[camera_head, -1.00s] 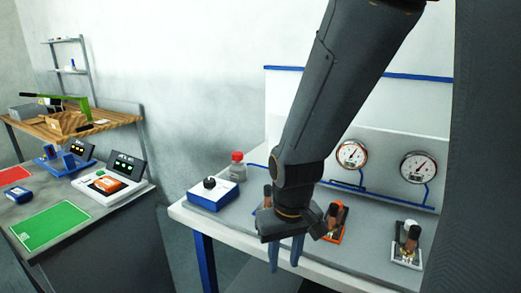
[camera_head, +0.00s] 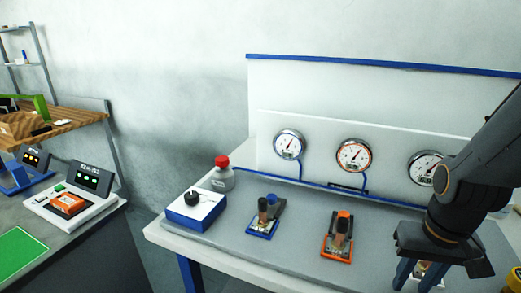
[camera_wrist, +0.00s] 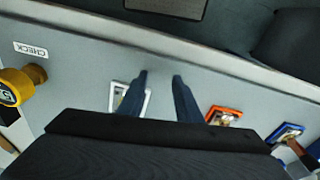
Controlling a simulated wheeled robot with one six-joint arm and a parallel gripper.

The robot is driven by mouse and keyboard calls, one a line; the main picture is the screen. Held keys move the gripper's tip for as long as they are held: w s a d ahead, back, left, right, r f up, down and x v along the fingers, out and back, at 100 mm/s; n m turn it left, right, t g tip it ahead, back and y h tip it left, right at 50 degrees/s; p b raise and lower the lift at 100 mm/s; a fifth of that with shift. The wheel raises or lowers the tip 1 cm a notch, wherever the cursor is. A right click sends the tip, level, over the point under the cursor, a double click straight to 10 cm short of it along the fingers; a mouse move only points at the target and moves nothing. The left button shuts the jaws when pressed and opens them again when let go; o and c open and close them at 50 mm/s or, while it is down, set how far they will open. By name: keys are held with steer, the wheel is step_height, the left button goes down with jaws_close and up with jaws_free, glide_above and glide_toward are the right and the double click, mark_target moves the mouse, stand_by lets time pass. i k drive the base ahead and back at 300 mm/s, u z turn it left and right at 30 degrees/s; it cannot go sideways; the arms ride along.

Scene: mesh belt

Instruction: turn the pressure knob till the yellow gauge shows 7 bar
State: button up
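No yellow-rimmed gauge shows on the panel in the head view. A yellow round thing (camera_wrist: 20,86) with a dark face and a blurred figure, possibly 5, stands at the left of the wrist view beside a CHECK label (camera_wrist: 31,49); I cannot tell whether it is the gauge. A black knob (camera_head: 192,197) tops a blue and white box (camera_head: 197,211) at the bench's left. My gripper (camera_head: 417,278) is open and empty at the bench's right, near a white-framed device (camera_wrist: 120,98); in the wrist view its fingers (camera_wrist: 160,78) stand apart.
Three round gauges line the panel: grey-rimmed (camera_head: 289,144), orange-rimmed (camera_head: 353,155) and one at right (camera_head: 425,168), partly behind my arm. Blue (camera_head: 263,223) and orange (camera_head: 336,245) devices and a red-capped bottle (camera_head: 222,173) stand on the bench (camera_head: 290,238).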

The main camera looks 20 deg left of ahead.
mark_target(221, 162)
steer(key=z, duration=0.15)
steer(key=k, duration=0.85)
steer(key=u, duration=1.1)
steer(key=i, duration=0.45)
